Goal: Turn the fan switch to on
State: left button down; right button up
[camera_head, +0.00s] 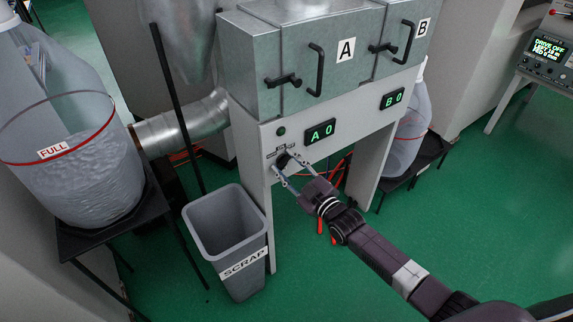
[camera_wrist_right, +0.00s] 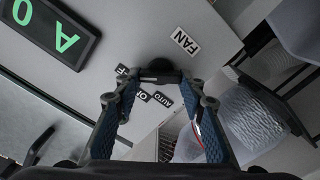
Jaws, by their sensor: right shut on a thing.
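The fan switch is a black rotary knob (camera_head: 283,160) on the grey front panel, below a small dark green round lamp (camera_head: 281,131). In the right wrist view the knob (camera_wrist_right: 161,68) is between my fingertips, beside the FAN label (camera_wrist_right: 185,41). Small position labels, one reading AUTO (camera_wrist_right: 162,98), lie around it, partly hidden by the fingers. My right gripper (camera_head: 281,168) is shut on the knob, with a finger on each side. My left gripper is not in view.
Display A 0 (camera_head: 320,131) is right of the knob, with display B 0 (camera_head: 393,99) farther right. A grey SCRAP bin (camera_head: 222,225) stands below left. A clear bag marked FULL (camera_head: 80,150) is at the left. Green floor is free at the lower right.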

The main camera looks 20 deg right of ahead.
jog(key=m, duration=0.4)
jog(key=shift+d+m, duration=0.15)
jog(key=shift+m, duration=1.35)
jog(key=o, duration=1.2)
jog(key=shift+c, duration=0.2)
jog(key=v, duration=1.2)
